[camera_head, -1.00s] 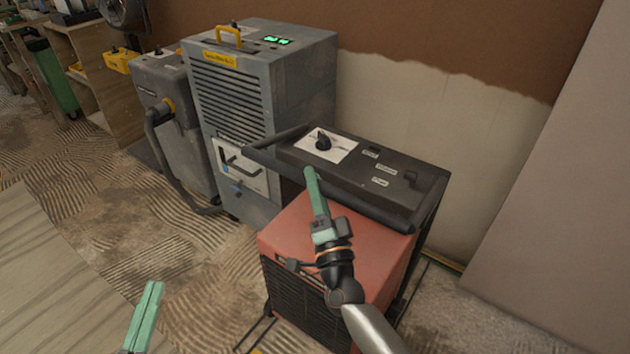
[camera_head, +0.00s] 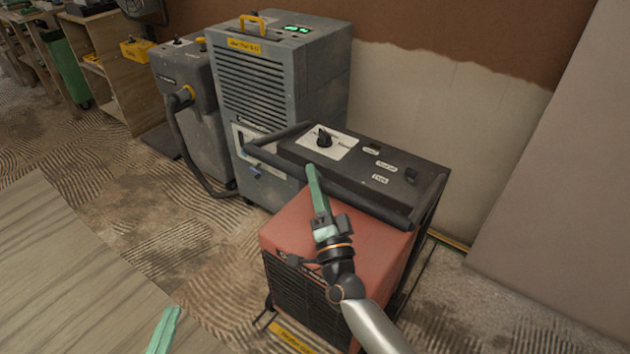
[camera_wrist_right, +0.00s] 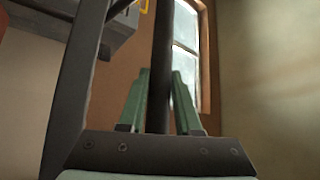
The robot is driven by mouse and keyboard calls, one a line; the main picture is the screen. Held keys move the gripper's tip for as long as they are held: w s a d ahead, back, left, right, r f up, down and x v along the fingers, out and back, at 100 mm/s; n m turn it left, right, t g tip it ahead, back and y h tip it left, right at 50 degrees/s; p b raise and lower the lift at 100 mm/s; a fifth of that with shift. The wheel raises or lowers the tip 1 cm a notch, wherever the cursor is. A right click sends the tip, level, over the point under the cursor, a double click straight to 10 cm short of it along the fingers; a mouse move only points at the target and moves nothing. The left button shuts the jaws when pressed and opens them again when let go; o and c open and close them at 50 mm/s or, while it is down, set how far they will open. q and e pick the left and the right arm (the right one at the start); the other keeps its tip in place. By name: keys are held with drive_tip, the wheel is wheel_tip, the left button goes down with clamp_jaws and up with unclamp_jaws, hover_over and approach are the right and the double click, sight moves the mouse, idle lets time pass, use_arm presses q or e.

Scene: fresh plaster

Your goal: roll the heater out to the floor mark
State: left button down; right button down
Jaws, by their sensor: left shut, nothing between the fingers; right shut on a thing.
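The heater (camera_head: 335,230) is a red box with a dark front grille, a black control top and a black push bar. It stands upright on the floor in front of the wall. My right gripper (camera_head: 314,180) reaches over the red top and is shut on the push bar; the right wrist view shows the dark bar (camera_wrist_right: 161,70) between its green fingers. My left gripper (camera_head: 171,318) is shut and empty, low in the head view, apart from the heater. A yellow floor label (camera_head: 292,338) lies at the heater's front foot, partly cut off; its text is unclear.
A grey dehumidifier (camera_head: 275,90) stands close behind the heater's left side, with a grey vacuum (camera_head: 188,105) and its hose beside it. A smooth board (camera_head: 75,270) covers the floor at lower left. Ridged floor lies between. A pale panel (camera_head: 560,170) leans at right.

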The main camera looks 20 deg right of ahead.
drive_tip(key=shift+s+a+f, duration=0.15)
drive_tip(key=shift+a+f, duration=0.1)
drive_tip(key=shift+a, duration=0.05)
drive_tip(key=c, duration=1)
unclamp_jaws()
drive_tip(key=shift+o, duration=0.8)
drive_tip(key=shift+r, duration=0.15)
use_arm(q)
drive_tip(key=shift+r, duration=0.3)
use_arm(e)
drive_tip(key=shift+o, duration=1.2)
drive_tip(key=shift+d, duration=0.1)
